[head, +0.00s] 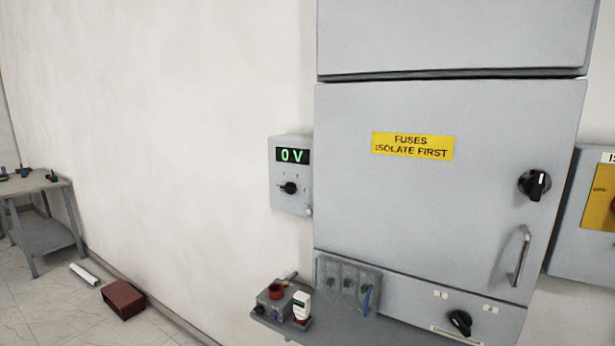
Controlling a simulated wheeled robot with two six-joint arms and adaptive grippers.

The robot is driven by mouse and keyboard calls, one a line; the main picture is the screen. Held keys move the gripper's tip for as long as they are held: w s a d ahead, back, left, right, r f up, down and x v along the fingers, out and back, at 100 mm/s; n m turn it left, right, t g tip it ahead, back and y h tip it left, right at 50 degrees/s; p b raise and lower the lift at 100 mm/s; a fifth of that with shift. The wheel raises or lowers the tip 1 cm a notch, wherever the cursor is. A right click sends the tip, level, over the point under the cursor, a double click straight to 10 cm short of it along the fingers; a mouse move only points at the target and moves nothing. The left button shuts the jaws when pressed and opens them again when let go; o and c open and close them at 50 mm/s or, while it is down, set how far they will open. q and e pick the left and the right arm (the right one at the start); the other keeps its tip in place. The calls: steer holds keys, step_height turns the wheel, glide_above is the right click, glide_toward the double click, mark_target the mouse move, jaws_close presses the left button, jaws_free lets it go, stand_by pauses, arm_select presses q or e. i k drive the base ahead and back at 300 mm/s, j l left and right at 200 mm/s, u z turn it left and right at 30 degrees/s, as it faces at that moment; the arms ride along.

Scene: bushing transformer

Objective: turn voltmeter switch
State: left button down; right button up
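The voltmeter box (291,174) is a small grey box on the wall in the head view, just left of the large cabinet. Its dark display (292,156) reads "0 V" in green. Below the display is the black rotary voltmeter switch (289,188), with small marks around it. The exact position its pointer shows is too small to tell. Neither of my grippers is in view, and nothing blocks the switch.
The grey fuse cabinet (450,200) has a yellow "FUSES ISOLATE FIRST" label, a black knob (534,185) and a handle (518,256). A shelf (345,329) with small devices juts out below the voltmeter. A red box (122,300) and a table (44,234) stand at left.

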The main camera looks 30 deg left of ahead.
mark_target(290, 187)
steer(key=j, duration=0.6)
steer(key=i+j+u, duration=0.1)
steer(key=j, duration=1.15)
steer(key=i+j+u, duration=0.1)
steer(key=j, duration=0.55)
steer(key=i+j, duration=0.1)
steer(key=j, duration=0.5)
steer(key=i+j+u, duration=0.1)
steer(key=j, duration=0.5)
